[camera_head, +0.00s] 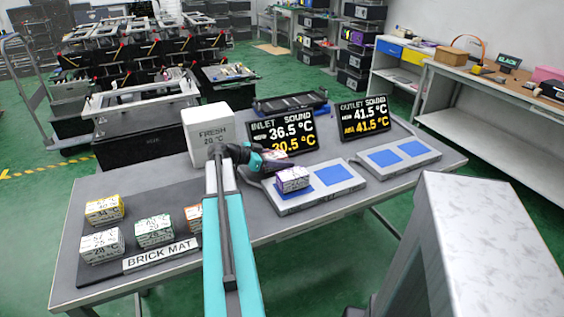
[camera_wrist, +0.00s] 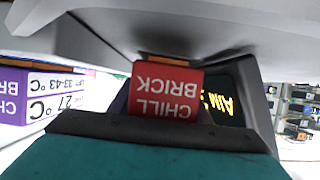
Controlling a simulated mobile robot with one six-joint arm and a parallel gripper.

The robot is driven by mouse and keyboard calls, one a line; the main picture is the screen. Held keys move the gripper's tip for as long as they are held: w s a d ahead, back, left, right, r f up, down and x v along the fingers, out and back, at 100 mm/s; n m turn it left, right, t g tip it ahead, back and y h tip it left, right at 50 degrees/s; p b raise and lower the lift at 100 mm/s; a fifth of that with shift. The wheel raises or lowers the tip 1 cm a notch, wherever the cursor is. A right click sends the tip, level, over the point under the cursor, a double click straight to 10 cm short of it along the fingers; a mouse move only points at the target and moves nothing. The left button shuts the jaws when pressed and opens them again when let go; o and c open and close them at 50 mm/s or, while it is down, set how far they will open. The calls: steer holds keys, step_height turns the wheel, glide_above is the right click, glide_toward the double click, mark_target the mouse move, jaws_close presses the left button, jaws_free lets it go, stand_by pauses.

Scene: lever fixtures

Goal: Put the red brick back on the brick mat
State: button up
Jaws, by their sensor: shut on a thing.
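The red brick (camera_wrist: 167,92) shows in the wrist view with its "CHILL BRICK" lettering upside down. My gripper (camera_head: 274,161) is shut on it, above the back edge of the left plate in the head view. My arm and gripper hide most of the brick there. The brick mat (camera_head: 192,258) is a dark mat with a "BRICK MAT" label at the table's left. A yellow brick (camera_head: 104,209), a white brick (camera_head: 102,245), a green brick (camera_head: 154,231) and an orange brick (camera_head: 194,217) sit on it. My arm covers the mat's right side.
A purple-labelled brick (camera_head: 292,179) sits on the left plate (camera_head: 318,195), close to my gripper. The right plate (camera_head: 398,156) has bare blue pads.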

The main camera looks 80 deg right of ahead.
steer(key=shift+f, duration=0.45)
steer(key=shift+f, duration=0.15)
steer(key=o, duration=1.1)
steer(key=b+v, duration=0.1)
steer(key=v, duration=1.1)
steer(key=shift+a, duration=0.1)
steer(key=shift+c, duration=0.4)
